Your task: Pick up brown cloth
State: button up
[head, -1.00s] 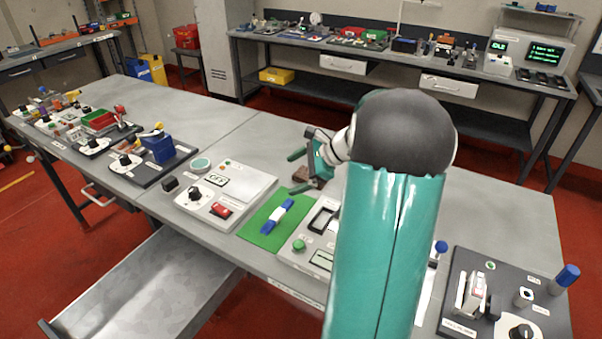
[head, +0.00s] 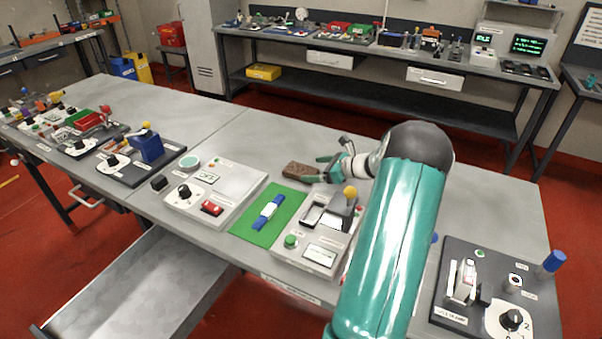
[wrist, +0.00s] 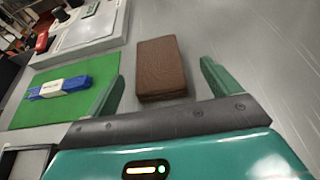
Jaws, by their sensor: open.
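The brown cloth (head: 302,171) is a folded, flat rectangle on the grey table, behind the green mat in the head view. In the wrist view the brown cloth (wrist: 161,68) lies just ahead of my gripper, roughly centred between the fingers but beyond their reach or nearly so. My gripper (wrist: 160,85) is open and empty, with a green finger on either side. In the head view my gripper (head: 324,170) is right at the cloth's right side; whether it touches the cloth I cannot tell.
A green mat (head: 287,213) holds a blue and white object (head: 268,212). A grey panel with a yellow-knobbed lever (head: 350,192) stands close to my arm. Another panel (head: 230,175) lies left of the mat. The table behind the cloth (head: 265,135) is clear.

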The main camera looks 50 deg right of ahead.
aim_at(302, 170)
jog(key=x, duration=0.5)
jog(key=shift+w+a+f, duration=0.1)
jog(key=shift+w+a, duration=0.1)
jog(key=shift+a, duration=0.05)
jog(key=c, duration=1.1)
